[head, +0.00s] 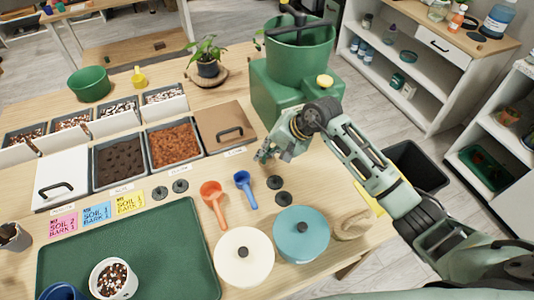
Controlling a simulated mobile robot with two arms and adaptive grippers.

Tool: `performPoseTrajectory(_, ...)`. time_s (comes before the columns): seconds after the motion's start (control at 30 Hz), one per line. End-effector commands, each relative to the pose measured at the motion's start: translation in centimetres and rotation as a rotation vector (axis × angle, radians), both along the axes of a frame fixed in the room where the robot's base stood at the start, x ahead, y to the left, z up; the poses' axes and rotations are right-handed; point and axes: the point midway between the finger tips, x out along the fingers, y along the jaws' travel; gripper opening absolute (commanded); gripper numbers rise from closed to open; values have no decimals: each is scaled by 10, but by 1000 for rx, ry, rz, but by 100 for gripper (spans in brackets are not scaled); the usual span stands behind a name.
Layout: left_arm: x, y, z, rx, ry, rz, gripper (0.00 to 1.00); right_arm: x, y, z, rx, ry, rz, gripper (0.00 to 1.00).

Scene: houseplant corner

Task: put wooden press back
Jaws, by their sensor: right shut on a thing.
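My right gripper (272,152) is low over the table, between the brown-lidded bin and the green machine. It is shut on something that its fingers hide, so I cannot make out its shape. A pale tan, curved object (352,223) lies at the table's right edge, beside the teal lidded pot. I cannot tell whether it is the wooden press, and no other press shows clearly. My left gripper is not in view.
The green machine (290,98) stands behind my right gripper. Soil bins, one with a brown lid (222,122), line the left. An orange scoop (214,198), blue scoop (244,184), cream pot (243,262), teal pot (301,238) and green tray (135,225) crowd the front.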

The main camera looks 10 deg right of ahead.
Motion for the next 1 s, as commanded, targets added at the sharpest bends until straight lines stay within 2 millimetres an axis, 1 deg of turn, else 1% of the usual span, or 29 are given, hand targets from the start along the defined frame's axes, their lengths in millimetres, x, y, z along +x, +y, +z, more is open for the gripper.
performPoseTrajectory(0.03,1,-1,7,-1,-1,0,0,-2,0,-6,0,7,-2,0)
performPoseTrajectory(0.13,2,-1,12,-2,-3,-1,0,-1,0,-19,2,5,-2,0)
performPoseTrajectory(0.2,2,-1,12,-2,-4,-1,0,-1,0,-24,1,2,-1,0)
performPoseTrajectory(0.47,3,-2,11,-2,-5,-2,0,0,0,-27,0,-1,-1,0)
performPoseTrajectory(0.6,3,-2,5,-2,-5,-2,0,0,-1,-31,-2,-1,0,0)
performPoseTrajectory(0.63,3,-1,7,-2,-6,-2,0,-1,-1,-30,-2,-1,0,8)
performPoseTrajectory(0.83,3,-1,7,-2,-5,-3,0,-1,-1,-29,-1,1,0,25)
performPoseTrajectory(1.0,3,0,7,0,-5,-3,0,-1,-1,-29,-2,1,0,25)
